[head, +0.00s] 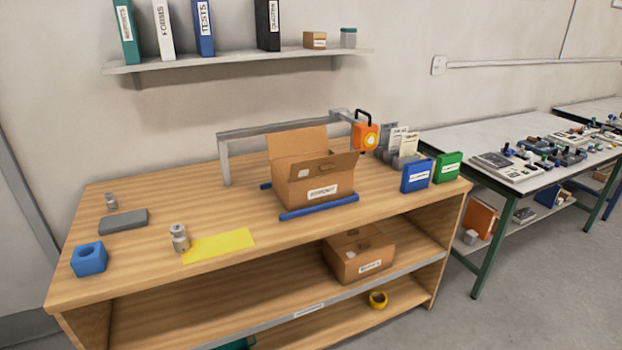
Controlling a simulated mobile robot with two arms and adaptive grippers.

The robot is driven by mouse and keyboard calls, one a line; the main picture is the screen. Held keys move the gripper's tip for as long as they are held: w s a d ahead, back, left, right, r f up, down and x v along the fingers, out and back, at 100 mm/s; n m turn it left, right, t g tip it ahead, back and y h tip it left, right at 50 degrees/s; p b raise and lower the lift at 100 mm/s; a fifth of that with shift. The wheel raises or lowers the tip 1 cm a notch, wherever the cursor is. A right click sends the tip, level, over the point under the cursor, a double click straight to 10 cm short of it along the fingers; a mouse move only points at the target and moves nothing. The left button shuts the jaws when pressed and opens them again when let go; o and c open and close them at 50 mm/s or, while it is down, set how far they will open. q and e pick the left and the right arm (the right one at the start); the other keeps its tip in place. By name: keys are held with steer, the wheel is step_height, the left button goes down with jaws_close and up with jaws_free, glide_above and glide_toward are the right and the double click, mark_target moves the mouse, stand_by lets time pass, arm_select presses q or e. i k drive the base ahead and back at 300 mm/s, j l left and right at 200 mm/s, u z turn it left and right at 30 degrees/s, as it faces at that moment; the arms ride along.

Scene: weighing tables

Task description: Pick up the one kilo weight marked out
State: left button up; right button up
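A silvery metal weight (180,239) with a knob on top stands upright on the wooden table, at the left end of a flat yellow sheet (219,246). A smaller silvery weight (111,201) stands farther back on the left, behind a grey block (123,222). I cannot read a marking on either weight. Neither of my grippers shows in the head view.
A blue block with a round hole (89,259) sits at the table's front left. Green and blue boxes (417,176) stand right. Table space between the weights and box is clear.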

mark_target(180, 239)
steer(key=i+j, duration=0.1)
steer(key=i, duration=0.5)
steer(key=i+j+z, duration=0.1)
steer(key=i, duration=0.45)
steer(key=i+j, duration=0.2)
steer(key=i, duration=0.4)
steer(key=j+u, duration=0.15)
steer(key=u, duration=0.35)
steer(key=j+u, duration=0.15)
steer(key=u, duration=0.3)
steer(key=i+j+u, duration=0.1)
steer(key=u, duration=0.4)
